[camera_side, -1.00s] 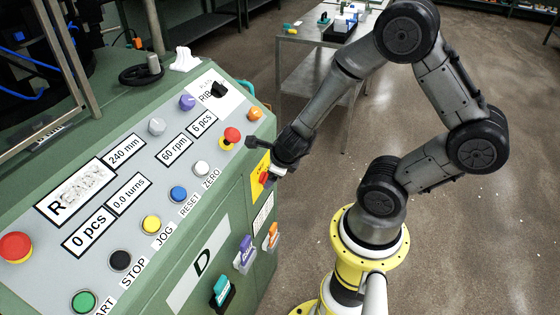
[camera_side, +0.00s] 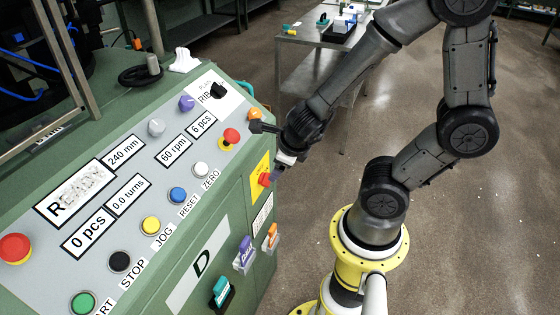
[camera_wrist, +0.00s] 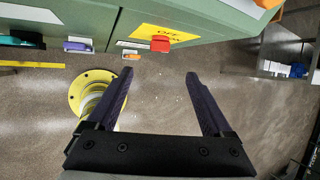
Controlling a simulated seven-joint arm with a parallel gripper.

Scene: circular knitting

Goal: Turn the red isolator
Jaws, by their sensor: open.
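The red isolator (camera_side: 264,180) is a red knob on a yellow plate (camera_side: 257,171) on the right side face of the green machine. In the wrist view the isolator (camera_wrist: 160,44) shows above and between my fingertips, on the yellow plate lettered "OFF". My gripper (camera_wrist: 160,73) is open and empty, its two dark fingers spread wide, with a visible gap to the isolator. In the side view my gripper (camera_side: 278,169) is just right of the isolator and slightly above it. Its fingers are partly hidden there.
The sloped control panel (camera_side: 140,240) with several buttons lies to the left. Coloured holders, purple (camera_side: 243,252), orange (camera_side: 271,236) and teal (camera_side: 221,290), hang on the cabinet below the isolator. A steel table (camera_side: 320,45) stands behind.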

